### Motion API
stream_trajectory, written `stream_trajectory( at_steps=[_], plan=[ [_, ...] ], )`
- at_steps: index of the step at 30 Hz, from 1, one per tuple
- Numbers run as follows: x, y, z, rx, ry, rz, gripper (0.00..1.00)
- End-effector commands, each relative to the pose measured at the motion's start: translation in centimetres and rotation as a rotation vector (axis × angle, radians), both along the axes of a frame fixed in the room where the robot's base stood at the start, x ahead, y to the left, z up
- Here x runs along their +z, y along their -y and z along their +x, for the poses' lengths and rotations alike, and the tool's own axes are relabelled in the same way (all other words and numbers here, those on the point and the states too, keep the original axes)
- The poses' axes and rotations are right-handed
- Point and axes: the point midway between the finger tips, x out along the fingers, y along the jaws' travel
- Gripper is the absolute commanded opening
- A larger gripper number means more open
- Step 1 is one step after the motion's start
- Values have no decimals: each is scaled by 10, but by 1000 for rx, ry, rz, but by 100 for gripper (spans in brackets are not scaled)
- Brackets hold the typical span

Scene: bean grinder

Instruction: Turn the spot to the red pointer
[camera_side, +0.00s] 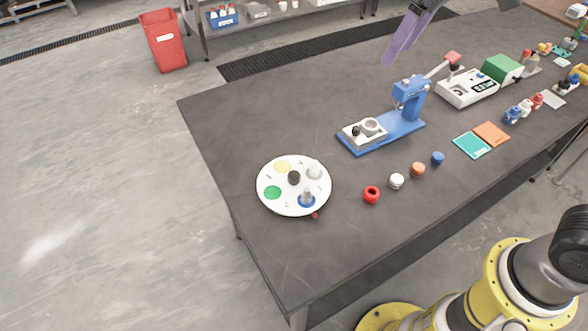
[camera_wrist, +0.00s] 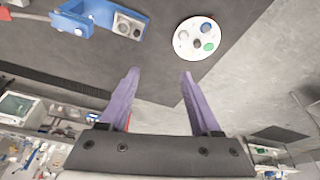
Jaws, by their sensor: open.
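A white round disc (camera_side: 293,208) lies on the dark table, with a black knob (camera_side: 293,177) at its centre. It carries a yellow spot (camera_side: 283,167), a green spot (camera_side: 272,192) and a blue spot (camera_side: 299,201). A grey peg (camera_side: 307,194) stands at the blue spot and a whitish one (camera_side: 314,170) at the upper right. The small red pointer (camera_side: 315,215) is at the disc's near edge, close to the blue spot. My gripper (camera_wrist: 158,72), with purple fingers, is open and empty, high above the table and apart from the disc (camera_wrist: 181,47).
A blue press (camera_side: 405,115) stands right of the disc. A red ring (camera_side: 372,194) and white, orange and blue caps (camera_side: 438,158) lie in a row. A white device (camera_side: 468,88) is farther right. The table is bare left and in front of the disc.

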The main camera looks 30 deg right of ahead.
Motion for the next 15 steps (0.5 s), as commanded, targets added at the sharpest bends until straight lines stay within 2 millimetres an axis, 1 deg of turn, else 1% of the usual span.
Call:
stream_trajectory(
  at_steps=[1, 3, 5, 7, 9, 12, 15],
  plan=[
    [-11, -18, 18, 34, -31, -9, 64],
    [-26, -40, 37, 74, -67, -21, 64],
    [-42, -60, 51, 109, -98, -33, 64],
    [-63, -84, 64, 147, -134, -47, 64],
    [-84, -105, 73, 182, -167, -61, 64],
    [-115, -130, 78, 222, -210, -81, 64],
    [-139, -145, 76, 250, -250, -100, 64]
  ],
)
